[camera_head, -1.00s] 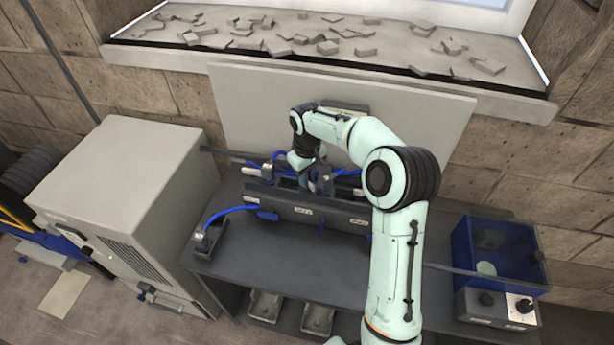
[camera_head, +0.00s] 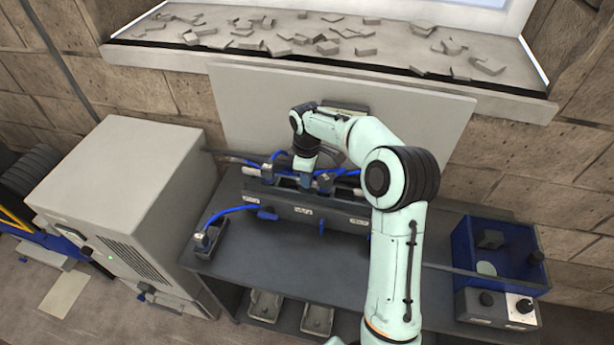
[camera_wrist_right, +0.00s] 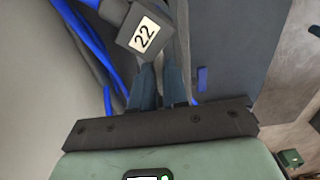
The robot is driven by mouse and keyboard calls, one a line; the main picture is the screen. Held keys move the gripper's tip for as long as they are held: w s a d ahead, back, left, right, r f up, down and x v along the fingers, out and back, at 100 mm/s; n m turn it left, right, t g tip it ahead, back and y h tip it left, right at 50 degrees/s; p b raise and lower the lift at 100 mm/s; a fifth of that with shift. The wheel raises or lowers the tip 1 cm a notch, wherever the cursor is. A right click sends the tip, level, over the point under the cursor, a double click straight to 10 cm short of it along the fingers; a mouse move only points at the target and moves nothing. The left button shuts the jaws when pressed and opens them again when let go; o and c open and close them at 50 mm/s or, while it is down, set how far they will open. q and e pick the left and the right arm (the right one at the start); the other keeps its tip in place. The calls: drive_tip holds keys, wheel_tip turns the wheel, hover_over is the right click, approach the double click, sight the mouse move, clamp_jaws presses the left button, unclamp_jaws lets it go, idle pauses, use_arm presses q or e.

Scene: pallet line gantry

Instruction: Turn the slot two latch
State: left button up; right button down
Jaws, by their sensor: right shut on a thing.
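The dark slotted fixture (camera_head: 290,211) stands on the grey bench, with blue latches on its front. The middle latch (camera_head: 321,227) hangs upright, while the left latch (camera_head: 267,214) lies about level. The right latch is mostly hidden behind my arm. My right gripper (camera_head: 305,180) points down at the fixture's top, above and behind the middle latch and apart from it. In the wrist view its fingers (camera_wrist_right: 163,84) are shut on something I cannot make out. A dark block labelled 22 (camera_wrist_right: 143,35) shows by the fingertips. My left gripper is out of view.
Blue cables (camera_head: 238,209) run to the fixture and to a small block (camera_head: 206,238) on the bench's left. A grey cabinet (camera_head: 120,190) stands left. A blue bin (camera_head: 470,245) and a knob box (camera_head: 495,308) stand right. The bench front is clear.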

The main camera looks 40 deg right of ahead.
idle(0.4)
drive_tip(key=c, duration=1.1)
unclamp_jaws()
wheel_tip(320, 180, up, 14)
drive_tip(key=shift+f, duration=0.25)
drive_tip(key=shift+f, duration=0.1)
